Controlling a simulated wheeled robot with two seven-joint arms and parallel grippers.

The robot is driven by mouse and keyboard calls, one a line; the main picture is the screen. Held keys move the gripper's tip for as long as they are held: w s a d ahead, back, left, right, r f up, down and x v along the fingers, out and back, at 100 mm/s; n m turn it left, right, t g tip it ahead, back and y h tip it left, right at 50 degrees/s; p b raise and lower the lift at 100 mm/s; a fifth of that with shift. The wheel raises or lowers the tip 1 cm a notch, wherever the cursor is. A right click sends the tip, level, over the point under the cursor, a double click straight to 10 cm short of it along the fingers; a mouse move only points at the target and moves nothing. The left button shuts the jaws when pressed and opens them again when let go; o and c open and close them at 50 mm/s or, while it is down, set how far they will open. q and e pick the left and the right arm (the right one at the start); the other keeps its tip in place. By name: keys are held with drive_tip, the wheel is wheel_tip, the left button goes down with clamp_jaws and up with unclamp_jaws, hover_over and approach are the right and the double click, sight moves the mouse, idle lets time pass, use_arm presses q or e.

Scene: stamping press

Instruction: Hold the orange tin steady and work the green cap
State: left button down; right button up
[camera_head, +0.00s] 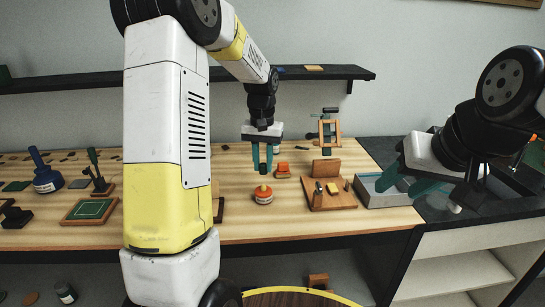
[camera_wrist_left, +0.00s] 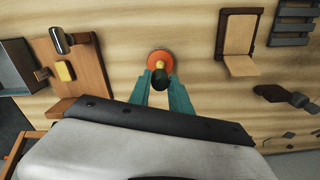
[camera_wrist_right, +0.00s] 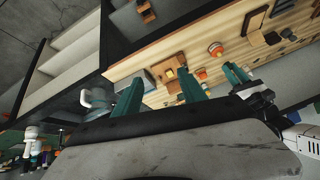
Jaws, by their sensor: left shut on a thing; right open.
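The orange tin (camera_head: 263,197) stands upright on the wooden bench. It also shows in the left wrist view (camera_wrist_left: 150,60) and the right wrist view (camera_wrist_right: 216,49). My left gripper (camera_head: 263,167) points down above the tin. It is shut on the dark green cap (camera_wrist_left: 160,79), which sits between its fingertips. In the head view a gap shows between the cap and the tin's top. My right gripper (camera_head: 398,187) is open and empty, off to the right near a grey tray, apart from the tin.
A wooden block stand (camera_head: 318,200) with small parts and the grey tray (camera_head: 378,200) stand right of the tin. A small orange-topped item (camera_head: 282,170) lies behind it. Bench in front of the tin is clear.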

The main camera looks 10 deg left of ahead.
drive_tip(key=o, duration=0.4)
drive_tip(key=shift+w, duration=0.1)
drive_tip(key=shift+c, duration=0.2)
drive_tip(key=m+g+y, duration=0.6)
drive_tip(key=m+g, duration=0.3)
drive_tip(key=m, duration=0.6)
hover_over(271, 189)
drive_tip(key=w+d, duration=0.1)
drive_tip(key=d, duration=0.4)
wheel_tip(271, 189, down, 18)
drive_tip(key=shift+r, duration=0.1)
drive_tip(key=shift+w+a+f+y, duration=0.1)
drive_tip(key=shift+a+f+y, duration=0.25)
drive_tip(key=shift+f, duration=0.2)
drive_tip(key=x, duration=0.7)
drive_tip(key=shift+a+f, duration=0.15)
drive_tip(key=shift+f, duration=0.05)
clamp_jaws()
